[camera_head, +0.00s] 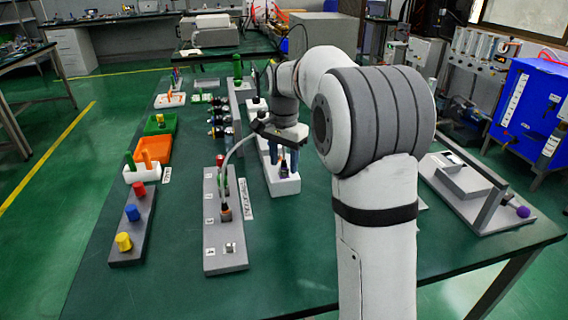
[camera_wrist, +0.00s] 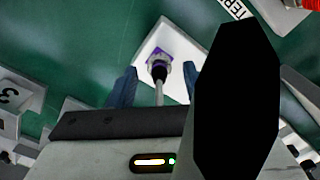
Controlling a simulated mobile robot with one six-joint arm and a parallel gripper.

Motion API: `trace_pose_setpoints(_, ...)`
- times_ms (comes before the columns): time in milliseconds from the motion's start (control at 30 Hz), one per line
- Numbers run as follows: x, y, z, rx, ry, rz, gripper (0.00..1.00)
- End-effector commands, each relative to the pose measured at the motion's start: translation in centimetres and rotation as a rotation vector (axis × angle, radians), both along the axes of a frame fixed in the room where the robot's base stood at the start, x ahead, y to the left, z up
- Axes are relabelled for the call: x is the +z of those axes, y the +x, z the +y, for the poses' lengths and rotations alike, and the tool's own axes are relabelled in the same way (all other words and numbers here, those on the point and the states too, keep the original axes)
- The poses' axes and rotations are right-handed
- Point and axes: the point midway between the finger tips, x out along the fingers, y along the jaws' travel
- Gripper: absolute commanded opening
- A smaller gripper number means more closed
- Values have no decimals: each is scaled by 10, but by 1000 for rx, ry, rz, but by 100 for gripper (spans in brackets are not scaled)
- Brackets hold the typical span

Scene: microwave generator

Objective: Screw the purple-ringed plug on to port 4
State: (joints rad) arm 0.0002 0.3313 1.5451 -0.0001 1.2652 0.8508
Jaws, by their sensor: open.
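The purple-ringed plug (camera_wrist: 158,66) stands on a white block (camera_wrist: 180,84) in the wrist view, with its dark body and grey cable towards the camera. In the head view the plug (camera_head: 284,169) is small and partly hidden by my gripper. My gripper (camera_head: 284,165) is open above the block, its blue fingers on either side of the plug. In the wrist view the gripper (camera_wrist: 157,80) has a gap between each finger and the plug. The grey port strip (camera_head: 211,232) stands left of the gripper. A bare metal port (camera_head: 230,248) is at its near end; its number is too small to read.
A board with coloured cylinders (camera_head: 128,250) stands left. A grey fixture (camera_head: 485,215) is at right. The table front is clear.

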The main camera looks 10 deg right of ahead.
Motion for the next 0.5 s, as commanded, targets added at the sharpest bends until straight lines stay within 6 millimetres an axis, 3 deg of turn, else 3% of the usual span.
trace_pose_setpoints(300,-4,0,-1,-1,0,0,45)
trace_pose_setpoints(500,-4,0,-1,-2,0,0,30)
